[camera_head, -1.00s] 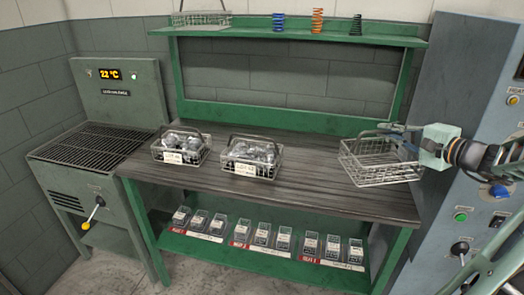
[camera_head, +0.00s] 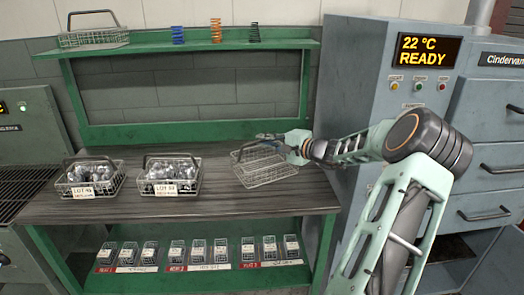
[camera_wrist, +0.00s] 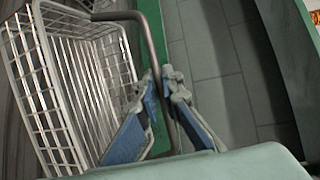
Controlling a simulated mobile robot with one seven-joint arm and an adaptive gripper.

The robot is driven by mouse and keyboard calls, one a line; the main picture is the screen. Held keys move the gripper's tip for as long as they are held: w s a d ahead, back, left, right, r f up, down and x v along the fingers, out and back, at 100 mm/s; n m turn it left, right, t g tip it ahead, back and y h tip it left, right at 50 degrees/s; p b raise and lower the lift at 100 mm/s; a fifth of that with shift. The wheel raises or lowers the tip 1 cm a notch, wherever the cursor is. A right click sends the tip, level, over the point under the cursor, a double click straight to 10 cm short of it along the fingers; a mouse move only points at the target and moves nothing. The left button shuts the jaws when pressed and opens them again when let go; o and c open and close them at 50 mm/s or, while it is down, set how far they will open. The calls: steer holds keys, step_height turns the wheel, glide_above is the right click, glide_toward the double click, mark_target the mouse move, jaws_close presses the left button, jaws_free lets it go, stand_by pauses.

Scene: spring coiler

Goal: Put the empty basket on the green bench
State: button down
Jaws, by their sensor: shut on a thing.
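The empty wire basket (camera_head: 266,172) is at the right part of the green bench (camera_head: 190,193), over its dark wooden top. I cannot tell whether its underside touches the top. My gripper (camera_head: 268,138) is at the basket's upper right side. In the wrist view the basket (camera_wrist: 95,85) fills the left side, tilted in the picture, with bare wire walls. There my gripper (camera_wrist: 165,100) has its blue-padded fingers closed around the basket's dark handle (camera_wrist: 152,45).
Two filled, labelled baskets (camera_head: 90,178) (camera_head: 171,176) stand left on the bench. Another basket (camera_head: 93,38) and several springs (camera_head: 215,32) are on the upper shelf. Several small clear boxes (camera_head: 197,250) line the lower shelf. A grey machine (camera_head: 375,75) reading "22 °C READY" stands right.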

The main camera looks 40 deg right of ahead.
mark_target(262, 149)
steer(key=shift+w+f, duration=0.25)
steer(key=shift+f, duration=0.75)
steer(key=shift+w+f, duration=0.25)
steer(key=shift+f, duration=0.75)
steer(key=shift+f, duration=0.2)
steer(key=c, duration=2.1)
jaws_free()
steer(key=shift+r, duration=0.1)
steer(key=shift+r, duration=0.15)
steer(key=v, duration=1.2)
